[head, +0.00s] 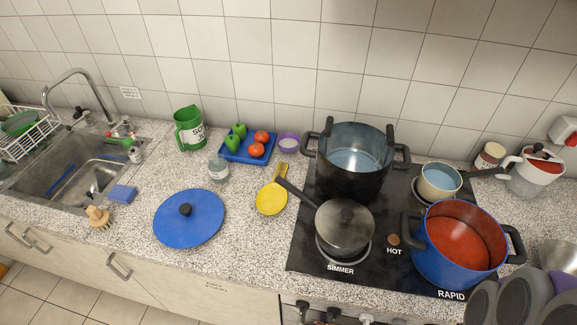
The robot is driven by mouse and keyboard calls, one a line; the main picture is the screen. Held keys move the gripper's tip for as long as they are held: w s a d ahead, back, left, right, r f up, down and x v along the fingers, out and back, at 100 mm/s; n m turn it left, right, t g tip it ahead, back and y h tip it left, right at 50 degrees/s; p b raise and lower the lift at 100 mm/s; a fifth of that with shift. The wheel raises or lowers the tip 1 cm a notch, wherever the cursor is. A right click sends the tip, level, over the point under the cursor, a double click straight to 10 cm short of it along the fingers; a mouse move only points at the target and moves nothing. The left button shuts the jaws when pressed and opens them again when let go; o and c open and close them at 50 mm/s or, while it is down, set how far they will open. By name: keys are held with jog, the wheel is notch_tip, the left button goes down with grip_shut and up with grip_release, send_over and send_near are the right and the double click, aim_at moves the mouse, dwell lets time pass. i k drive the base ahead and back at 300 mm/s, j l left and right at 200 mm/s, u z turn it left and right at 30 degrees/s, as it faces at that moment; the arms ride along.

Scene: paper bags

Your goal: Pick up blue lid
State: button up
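The blue lid (189,219) lies on the speckled counter left of the hob. It is round, with a black knob at its middle, and nothing covers it. A blue pot (455,252) with a red-orange inside stands open on the right of the hob, at the burner marked RAPID.
A yellow spoon rest (272,197), a glass jar (219,170) and a blue tray (233,155) with peppers and tomatoes stand near the lid. A sponge (122,194), brush (98,217) and sink are left. A lidded saucepan (344,228) and a black pot (353,180) occupy the hob.

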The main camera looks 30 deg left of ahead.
aim_at(189, 218)
jog(key=u, duration=0.4)
jog(key=k+u, duration=0.1)
jog(key=u, duration=0.7)
jog(key=k+u, duration=0.1)
jog(key=u, duration=0.75)
jog(key=k+z, duration=0.15)
jog(key=z, duration=1.85)
jog(key=j+u, duration=0.15)
jog(key=u, duration=1.85)
jog(key=i+j+z, duration=0.2)
jog(key=i+j, duration=0.15)
jog(key=i, duration=0.1)
